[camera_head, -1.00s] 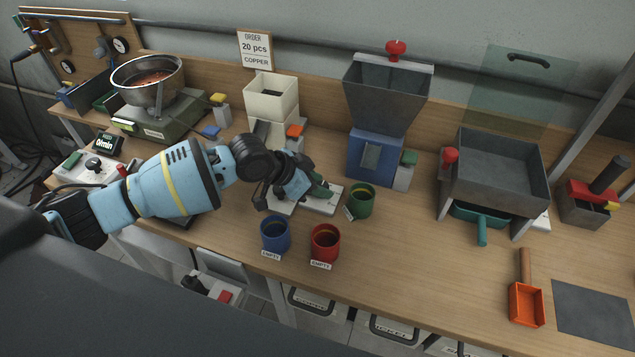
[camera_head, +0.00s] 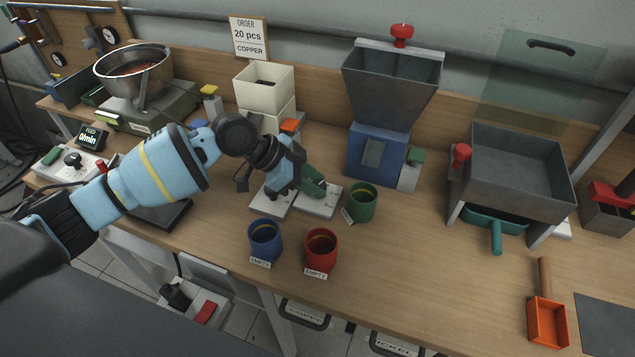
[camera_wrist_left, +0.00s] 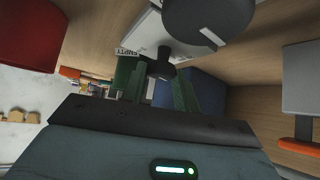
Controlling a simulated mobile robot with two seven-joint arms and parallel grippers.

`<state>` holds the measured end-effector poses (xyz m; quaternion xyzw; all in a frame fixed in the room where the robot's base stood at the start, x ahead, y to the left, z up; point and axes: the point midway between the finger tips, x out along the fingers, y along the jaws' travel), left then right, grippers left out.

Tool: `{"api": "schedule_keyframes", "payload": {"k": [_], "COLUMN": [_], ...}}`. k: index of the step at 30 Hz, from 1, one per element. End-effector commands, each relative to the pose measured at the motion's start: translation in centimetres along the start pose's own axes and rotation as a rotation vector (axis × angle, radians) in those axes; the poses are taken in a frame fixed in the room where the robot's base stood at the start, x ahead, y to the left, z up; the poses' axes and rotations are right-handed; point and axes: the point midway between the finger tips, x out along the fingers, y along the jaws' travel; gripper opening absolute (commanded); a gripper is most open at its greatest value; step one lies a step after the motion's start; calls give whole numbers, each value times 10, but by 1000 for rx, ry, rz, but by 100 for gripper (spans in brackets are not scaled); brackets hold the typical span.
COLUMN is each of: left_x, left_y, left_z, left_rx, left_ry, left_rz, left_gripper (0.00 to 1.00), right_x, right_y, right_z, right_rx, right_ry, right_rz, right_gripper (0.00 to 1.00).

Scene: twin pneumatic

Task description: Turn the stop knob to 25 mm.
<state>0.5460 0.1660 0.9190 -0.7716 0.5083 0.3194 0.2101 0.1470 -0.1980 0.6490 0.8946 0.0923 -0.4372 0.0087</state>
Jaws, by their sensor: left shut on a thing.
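My left gripper (camera_head: 312,184) reaches down over a pale fixture plate (camera_head: 276,203) near the middle of the bench. In the left wrist view its green fingers (camera_wrist_left: 161,92) are shut on a small dark knob (camera_wrist_left: 160,65), which I take to be the stop knob. A large dark round disc (camera_wrist_left: 205,18) with a white mark sits just beyond it. The gripper hides the knob in the head view. No millimetre scale or reading is legible. My right gripper is not in view.
A green cup (camera_head: 362,203) stands close to the right of the plate. A blue cup (camera_head: 265,241) and a red cup (camera_head: 320,252), both labelled EMPTY, stand in front. A white feeder (camera_head: 264,88) and a grey hopper (camera_head: 392,85) stand behind.

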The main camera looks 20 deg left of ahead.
Motion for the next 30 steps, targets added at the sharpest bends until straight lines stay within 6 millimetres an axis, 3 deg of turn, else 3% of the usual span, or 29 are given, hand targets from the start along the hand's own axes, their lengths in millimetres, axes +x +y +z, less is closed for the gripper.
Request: {"api": "schedule_keyframes", "payload": {"k": [1,16,30], "left_x": [6,4,2], "left_y": [-1,-6,-7], "left_z": [5,0,-2], "left_rx": [25,342,485], "left_ry": [1,3,-1], "left_rz": [37,347,486], "left_gripper": [8,8,8], "right_x": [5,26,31], "right_y": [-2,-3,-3], "right_z": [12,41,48], "right_rx": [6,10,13], "right_ry": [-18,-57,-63], "right_rz": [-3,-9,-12], "right_gripper": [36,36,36]}}
